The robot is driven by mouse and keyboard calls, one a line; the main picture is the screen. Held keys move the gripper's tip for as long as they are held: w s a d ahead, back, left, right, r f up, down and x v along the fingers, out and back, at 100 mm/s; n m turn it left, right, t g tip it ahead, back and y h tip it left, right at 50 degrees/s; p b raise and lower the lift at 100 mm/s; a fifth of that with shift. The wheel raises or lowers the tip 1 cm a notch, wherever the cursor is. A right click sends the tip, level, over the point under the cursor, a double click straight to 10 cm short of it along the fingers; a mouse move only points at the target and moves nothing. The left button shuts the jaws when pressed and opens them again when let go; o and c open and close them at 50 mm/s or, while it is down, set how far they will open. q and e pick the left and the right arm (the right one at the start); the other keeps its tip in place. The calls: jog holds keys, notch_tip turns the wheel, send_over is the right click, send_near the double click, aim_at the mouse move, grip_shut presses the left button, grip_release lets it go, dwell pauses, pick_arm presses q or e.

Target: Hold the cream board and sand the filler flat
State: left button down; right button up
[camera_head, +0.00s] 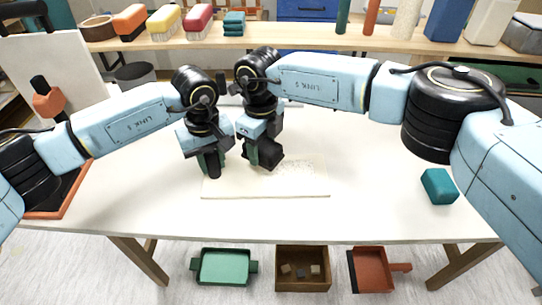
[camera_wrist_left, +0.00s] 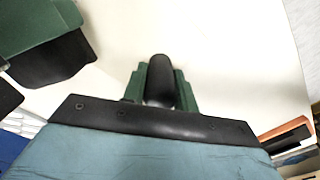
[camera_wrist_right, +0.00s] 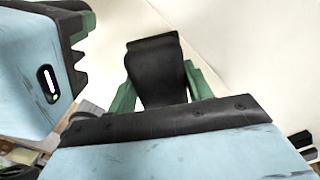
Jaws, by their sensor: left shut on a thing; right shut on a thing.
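The cream board (camera_head: 310,188) lies flat on the white table near its front edge. A speckled grey patch (camera_head: 291,167) shows on it, right of my right gripper. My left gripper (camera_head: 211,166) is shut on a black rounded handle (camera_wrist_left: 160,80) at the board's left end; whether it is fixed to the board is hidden. My right gripper (camera_head: 258,153) is shut on a black sanding block (camera_head: 271,155), tilted in the head view, over the board's left half. The block fills the space between the green fingers in the right wrist view (camera_wrist_right: 157,70). Whether it touches the board I cannot tell.
My two grippers are close side by side. A teal block (camera_head: 439,186) lies at the table's right. An orange-rimmed tray (camera_head: 74,195) is at the left. A shelf (camera_head: 300,42) with rolls and blocks runs along the back.

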pick_arm(q)
jog(key=shift+f, duration=0.15)
pick_arm(e)
notch_tip(320, 180, up, 5)
jog(key=shift+s+f, duration=0.1)
jog(key=shift+f, duration=0.1)
jog(key=o, duration=0.4)
jog(key=c, duration=0.3)
pick_arm(q)
jog(key=c, duration=1)
grip_release()
pick_arm(e)
jog(key=shift+f, duration=0.1)
pick_arm(q)
jog(key=shift+r, duration=0.2)
